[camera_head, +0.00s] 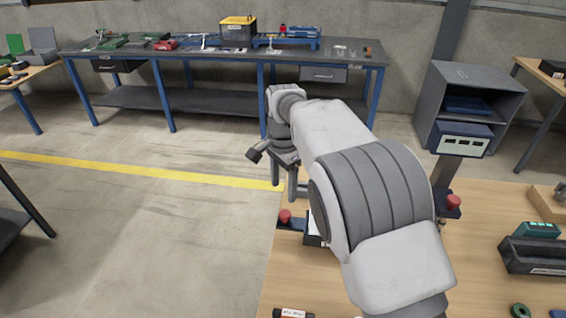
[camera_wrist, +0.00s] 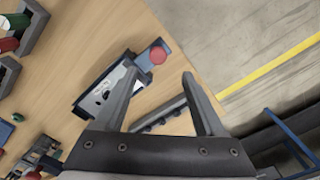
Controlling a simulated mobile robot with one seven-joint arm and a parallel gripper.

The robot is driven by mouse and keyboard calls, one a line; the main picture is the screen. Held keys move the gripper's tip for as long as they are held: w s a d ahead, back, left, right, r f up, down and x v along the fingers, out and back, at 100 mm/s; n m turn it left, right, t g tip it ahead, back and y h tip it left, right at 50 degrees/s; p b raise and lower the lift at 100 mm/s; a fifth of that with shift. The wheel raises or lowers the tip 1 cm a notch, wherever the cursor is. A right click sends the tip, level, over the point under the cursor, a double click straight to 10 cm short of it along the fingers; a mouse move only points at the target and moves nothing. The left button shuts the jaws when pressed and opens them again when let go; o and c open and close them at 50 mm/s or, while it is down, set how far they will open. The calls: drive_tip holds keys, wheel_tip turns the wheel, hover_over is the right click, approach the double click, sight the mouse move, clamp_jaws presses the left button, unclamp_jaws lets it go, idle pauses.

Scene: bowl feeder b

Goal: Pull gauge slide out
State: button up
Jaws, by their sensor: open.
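My gripper (camera_head: 284,180) points down near the far left edge of the wooden table. In the wrist view its two fingers (camera_wrist: 160,76) are apart with nothing held between them. A fixture with a dark base and a light metal plate (camera_wrist: 104,92) lies on the table beyond the left finger, partly hidden by it. A blue-grey tab with a red knob (camera_wrist: 157,55) sticks out at its end, beyond the fingertips. In the head view a red knob (camera_head: 284,216) shows left of my arm, which hides most of the fixture. I cannot tell for certain which part is the gauge slide.
Another red knob (camera_head: 453,201) stands right of my arm, below a box with a display (camera_head: 463,138). A dark tray (camera_head: 535,255) sits on the table (camera_head: 470,285) at right. A workbench (camera_head: 220,55) with tools stands behind. Open floor lies left of the table.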

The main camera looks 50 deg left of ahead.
wheel_tip(320, 180, up, 8)
drive_tip(key=shift+r, duration=0.15)
idle(0.6)
